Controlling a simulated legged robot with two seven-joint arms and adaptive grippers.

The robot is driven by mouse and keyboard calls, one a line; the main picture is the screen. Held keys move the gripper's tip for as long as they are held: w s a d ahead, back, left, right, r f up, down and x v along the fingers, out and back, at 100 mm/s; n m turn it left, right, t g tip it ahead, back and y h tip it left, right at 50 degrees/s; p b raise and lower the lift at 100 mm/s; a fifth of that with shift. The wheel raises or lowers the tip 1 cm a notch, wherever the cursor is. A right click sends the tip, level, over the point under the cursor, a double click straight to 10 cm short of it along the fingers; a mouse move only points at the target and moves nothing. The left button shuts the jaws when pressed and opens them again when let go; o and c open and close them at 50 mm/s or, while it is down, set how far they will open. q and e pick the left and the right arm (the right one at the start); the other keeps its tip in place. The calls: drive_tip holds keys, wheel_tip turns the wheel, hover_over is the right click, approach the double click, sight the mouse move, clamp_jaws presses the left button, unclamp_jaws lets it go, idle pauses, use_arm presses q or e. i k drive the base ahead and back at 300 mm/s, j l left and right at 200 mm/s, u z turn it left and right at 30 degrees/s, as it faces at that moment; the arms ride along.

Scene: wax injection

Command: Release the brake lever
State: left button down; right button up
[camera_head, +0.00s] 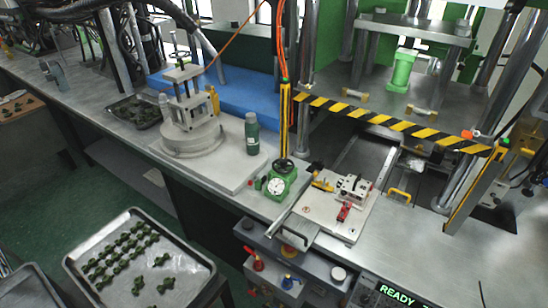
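Neither of my grippers is in the head view. I cannot tell for sure which part is the brake lever. A red-handled lever (257,263) and a blue-handled lever (288,281) sit on grey boxes below the bench's front edge. A red toggle handle (344,211) lies on the light plate (318,218) beside a metal fixture block (353,187). A grey bar (291,225) runs along the plate's left side. Nothing touches any of these.
A green unit with a round gauge (276,186) stands left of the plate. A yellow-black barrier bar (395,122) crosses the press opening. A green bottle (252,134) and a clamp stand (190,135) are behind. A tray (72,262) of green parts is lower left.

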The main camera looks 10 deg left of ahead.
sight(250, 183)
drive_tip(key=i+j+z, duration=0.15)
drive_tip(key=i, duration=0.25)
drive_tip(key=i+j+z, duration=0.1)
drive_tip(key=i+j, duration=0.2)
drive_tip(key=i, duration=0.15)
